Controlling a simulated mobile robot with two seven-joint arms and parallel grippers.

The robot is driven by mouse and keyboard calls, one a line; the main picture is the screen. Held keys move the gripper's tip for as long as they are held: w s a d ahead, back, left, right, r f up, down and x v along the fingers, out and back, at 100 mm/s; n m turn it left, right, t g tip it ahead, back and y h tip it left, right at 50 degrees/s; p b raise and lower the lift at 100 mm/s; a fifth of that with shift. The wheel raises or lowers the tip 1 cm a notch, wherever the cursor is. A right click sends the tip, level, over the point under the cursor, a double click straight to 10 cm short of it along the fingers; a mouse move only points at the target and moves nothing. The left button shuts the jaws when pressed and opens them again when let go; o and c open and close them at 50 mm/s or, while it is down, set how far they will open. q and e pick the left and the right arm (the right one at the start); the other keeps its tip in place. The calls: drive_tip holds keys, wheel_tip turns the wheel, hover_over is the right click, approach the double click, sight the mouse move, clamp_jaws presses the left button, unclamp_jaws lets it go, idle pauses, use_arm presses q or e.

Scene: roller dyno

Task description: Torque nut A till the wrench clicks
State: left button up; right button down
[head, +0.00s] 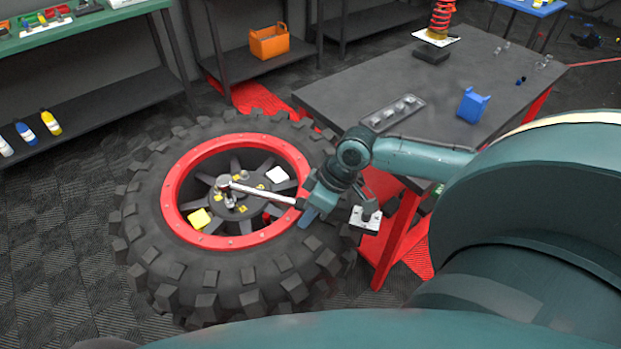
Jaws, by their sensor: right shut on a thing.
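A large black tyre with a red rim (172,188) lies flat on the floor, its dark spoked hub (256,210) facing up. A silver wrench (262,194) lies across the hub. Its head (224,183) is at the hub's nuts, left of centre; the head covers what is under it, so I cannot tell which nut it is on. Small yellow labels mark the hub, too small to read. My right gripper (303,203) is shut on the wrench's handle end, above the right side of the rim. My left gripper is not in view.
A dark workbench (440,125) with red legs stands right of the tyre, close to my right arm. It bears a grey tray (392,113), a blue holder (473,105) and a red spring (443,18). A yellow block (199,219) and a white block (277,175) sit inside the rim. Floor at left is clear.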

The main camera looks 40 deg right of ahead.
drive_tip(key=shift+s+a+m+t+h+p, duration=0.15)
drive_tip(key=shift+s+a+m+p, duration=0.3)
drive_tip(key=shift+a+p, duration=0.45)
drive_tip(key=shift+s+a+m+t+h+p, duration=0.15)
drive_tip(key=shift+s+a+m+p, duration=0.25)
drive_tip(key=shift+a+p, duration=0.45)
idle(1.8)
drive_tip(key=shift+w+d, duration=0.1)
drive_tip(key=shift+d, duration=0.2)
drive_tip(key=shift+w+d+n, duration=0.3)
drive_tip(key=shift+d+n, duration=0.05)
drive_tip(key=shift+d, duration=0.15)
drive_tip(key=shift+w+d+n, duration=0.25)
drive_tip(key=shift+d+n, duration=0.05)
drive_tip(key=shift+d, duration=0.2)
drive_tip(key=shift+w+d+p, duration=0.1)
drive_tip(key=shift+d+p, duration=0.05)
drive_tip(key=shift+p, duration=0.15)
drive_tip(key=shift+r, duration=0.25)
drive_tip(key=shift+r, duration=1.8)
